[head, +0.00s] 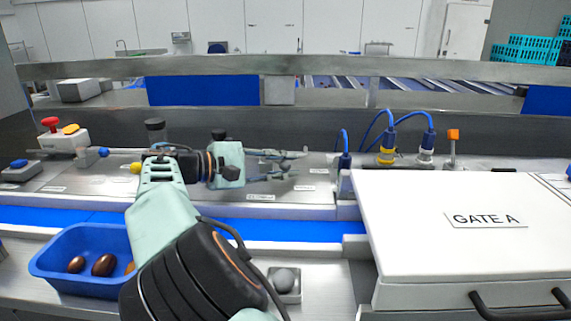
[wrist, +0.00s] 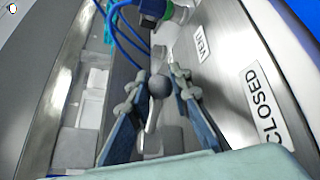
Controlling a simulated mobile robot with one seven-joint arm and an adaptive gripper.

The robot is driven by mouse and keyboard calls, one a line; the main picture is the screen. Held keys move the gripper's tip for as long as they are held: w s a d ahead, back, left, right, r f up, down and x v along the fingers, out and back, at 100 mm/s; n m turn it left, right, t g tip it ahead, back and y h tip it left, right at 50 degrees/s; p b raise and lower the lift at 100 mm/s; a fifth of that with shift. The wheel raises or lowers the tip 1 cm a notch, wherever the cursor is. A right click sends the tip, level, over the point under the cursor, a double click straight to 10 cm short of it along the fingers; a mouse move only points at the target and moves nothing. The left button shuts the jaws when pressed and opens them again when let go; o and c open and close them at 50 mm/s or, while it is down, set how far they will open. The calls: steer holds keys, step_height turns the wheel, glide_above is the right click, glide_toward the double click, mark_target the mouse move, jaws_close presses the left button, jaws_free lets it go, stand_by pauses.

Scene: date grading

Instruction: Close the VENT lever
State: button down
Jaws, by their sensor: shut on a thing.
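My gripper (head: 290,164) reaches over the metal panel in the head view, its fingers pointing right. In the wrist view my gripper (wrist: 159,79) has its two fingers on either side of a dark grey ball knob (wrist: 158,86), shut on it. A pale metal stem (wrist: 150,118) runs from the knob; this is the VENT lever. A VENT label (wrist: 203,50) and a CLOSED label (wrist: 264,104) lie on the panel to its right. In the head view I cannot make out the lever at my gripper.
A white GATE A cover (head: 460,225) fills the right side. A blue tray (head: 55,272) with dates stands front left. A red button box (head: 60,137) is at far left.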

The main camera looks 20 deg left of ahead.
steer(key=c, duration=2)
jaws_free()
steer(key=v, duration=1.2)
steer(key=shift+w, duration=0.1)
